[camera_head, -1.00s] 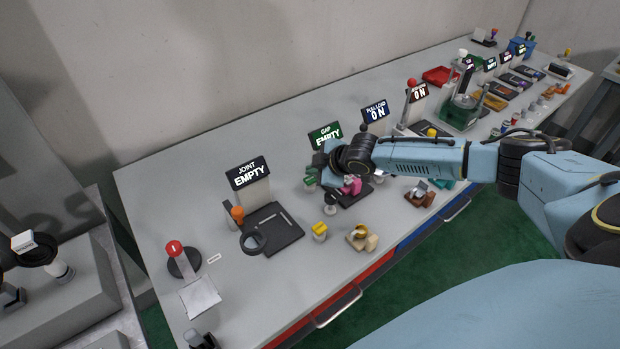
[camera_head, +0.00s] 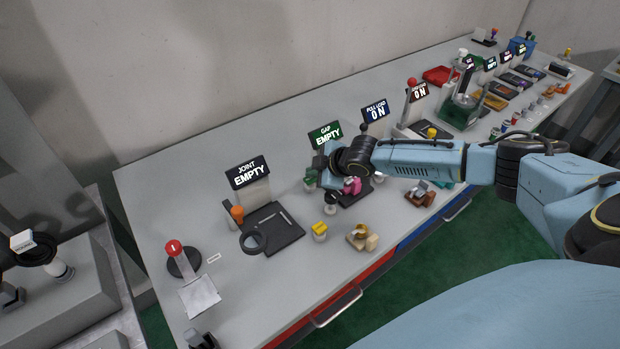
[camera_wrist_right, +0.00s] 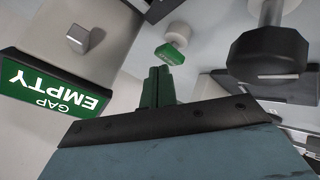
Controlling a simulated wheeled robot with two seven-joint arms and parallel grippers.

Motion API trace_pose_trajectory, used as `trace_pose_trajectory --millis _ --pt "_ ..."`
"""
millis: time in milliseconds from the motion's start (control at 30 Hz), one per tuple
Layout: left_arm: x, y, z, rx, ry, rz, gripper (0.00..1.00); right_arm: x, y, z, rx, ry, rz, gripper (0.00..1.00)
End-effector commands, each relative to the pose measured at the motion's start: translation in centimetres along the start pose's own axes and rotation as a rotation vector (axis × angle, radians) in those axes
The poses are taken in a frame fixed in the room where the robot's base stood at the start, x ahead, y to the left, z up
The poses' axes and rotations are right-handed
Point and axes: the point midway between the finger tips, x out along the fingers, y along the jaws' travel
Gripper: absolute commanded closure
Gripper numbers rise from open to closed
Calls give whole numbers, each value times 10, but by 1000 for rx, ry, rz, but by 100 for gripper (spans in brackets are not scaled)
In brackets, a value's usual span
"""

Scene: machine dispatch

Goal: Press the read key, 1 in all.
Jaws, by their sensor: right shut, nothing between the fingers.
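A small green key (camera_wrist_right: 170,53) with a white round body shows just beyond my fingertips in the wrist view. Its white lettering is too small to read for certain. My right gripper (camera_wrist_right: 158,88) is shut and empty, its dark green fingers pointing at the key; I cannot tell whether they touch it. In the head view my right gripper (camera_head: 312,174) is low over the table beside the green "GAP EMPTY" sign (camera_head: 326,134), and the wrist partly hides that station. The same sign shows at the left of the wrist view (camera_wrist_right: 55,88). My left gripper is out of view.
A dark knob (camera_wrist_right: 268,56) stands close to the right of the fingers in the wrist view. A grey block (camera_wrist_right: 84,38) is at upper left. In the head view, the "JOINT EMPTY" station (camera_head: 250,174) and a yellow-topped piece (camera_head: 319,231) are nearby.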

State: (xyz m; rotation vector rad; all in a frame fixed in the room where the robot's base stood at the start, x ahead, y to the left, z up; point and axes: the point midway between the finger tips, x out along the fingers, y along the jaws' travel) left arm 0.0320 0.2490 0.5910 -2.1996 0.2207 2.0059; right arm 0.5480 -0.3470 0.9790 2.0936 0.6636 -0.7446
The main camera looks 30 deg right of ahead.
Motion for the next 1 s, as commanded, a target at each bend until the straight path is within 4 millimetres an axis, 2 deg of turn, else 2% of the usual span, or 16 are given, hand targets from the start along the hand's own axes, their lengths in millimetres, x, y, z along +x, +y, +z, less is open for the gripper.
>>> trace_pose_trajectory --millis 1000 --pt "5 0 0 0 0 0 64 6 -4 4 1 0 0 100"
